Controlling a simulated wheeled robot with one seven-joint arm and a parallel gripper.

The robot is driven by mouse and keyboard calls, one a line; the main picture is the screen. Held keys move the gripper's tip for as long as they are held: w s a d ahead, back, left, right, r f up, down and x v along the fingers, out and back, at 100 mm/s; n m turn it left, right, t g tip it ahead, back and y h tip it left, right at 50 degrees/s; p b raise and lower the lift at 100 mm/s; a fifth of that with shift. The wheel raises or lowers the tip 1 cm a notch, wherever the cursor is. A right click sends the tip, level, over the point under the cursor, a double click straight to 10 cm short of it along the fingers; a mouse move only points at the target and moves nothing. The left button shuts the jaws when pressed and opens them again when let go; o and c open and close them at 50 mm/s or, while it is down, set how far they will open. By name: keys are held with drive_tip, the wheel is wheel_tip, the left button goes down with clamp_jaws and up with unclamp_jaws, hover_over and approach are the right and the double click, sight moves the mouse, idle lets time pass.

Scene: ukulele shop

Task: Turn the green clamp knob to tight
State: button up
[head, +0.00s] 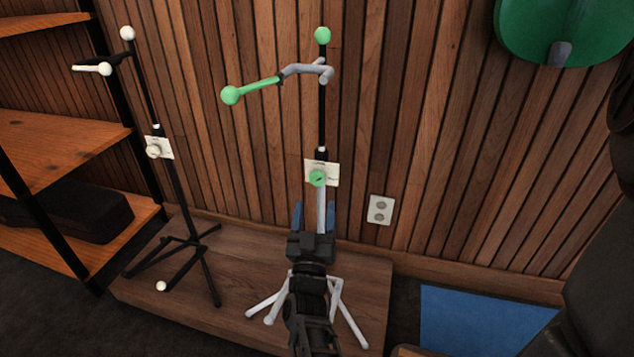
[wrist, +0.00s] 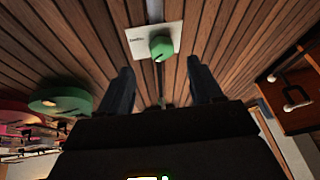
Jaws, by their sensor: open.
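The green clamp knob (head: 317,178) sits on a white label plate (head: 331,167) on the upright pole of the middle stand. In the wrist view the green knob (wrist: 162,47) is ahead of my fingers, with a dark mark on its face; the plate (wrist: 140,38) carries small lettering too small to read surely. My gripper (head: 313,212) is open and empty, just below the knob in the head view. In the wrist view its two fingers (wrist: 158,85) are spread wide, with the knob beyond the gap and apart from them. The stand has a green-tipped arm (head: 252,88).
A similar stand with a white knob (head: 153,151) stands to the left on the same wooden platform (head: 235,250). Shelves (head: 60,150) are at far left. A wall outlet (head: 380,210) is right of the stand. A slatted wood wall is close behind.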

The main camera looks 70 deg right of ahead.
sight(316, 182)
drive_tip(key=shift+b+x, duration=0.9)
drive_tip(key=shift+x, duration=3.55)
drive_tip(key=shift+w+r, duration=0.1)
drive_tip(key=shift+r, duration=0.05)
drive_tip(key=c, duration=1)
drive_tip(key=shift+c, duration=0.2)
drive_tip(key=shift+a+m+g+b, duration=0.1)
drive_tip(key=shift+m+g+b, duration=0.2)
drive_tip(key=shift+m+g, duration=0.15)
drive_tip(key=m+g+b, duration=0.1)
drive_tip(key=m, duration=0.1)
drive_tip(key=m+g+h+b, duration=0.1)
drive_tip(key=m+g, duration=0.1)
drive_tip(key=m, duration=0.1)
drive_tip(key=shift+f+m, duration=0.2)
drive_tip(key=shift+m, duration=0.05)
drive_tip(key=m+g, duration=0.2)
drive_tip(key=m, duration=0.1)
drive_tip(key=m+g, duration=0.2)
drive_tip(key=m, duration=0.2)
drive_tip(key=shift+r+b, duration=0.15)
drive_tip(key=shift+b, duration=0.25)
drive_tip(key=shift+m+y, duration=0.3)
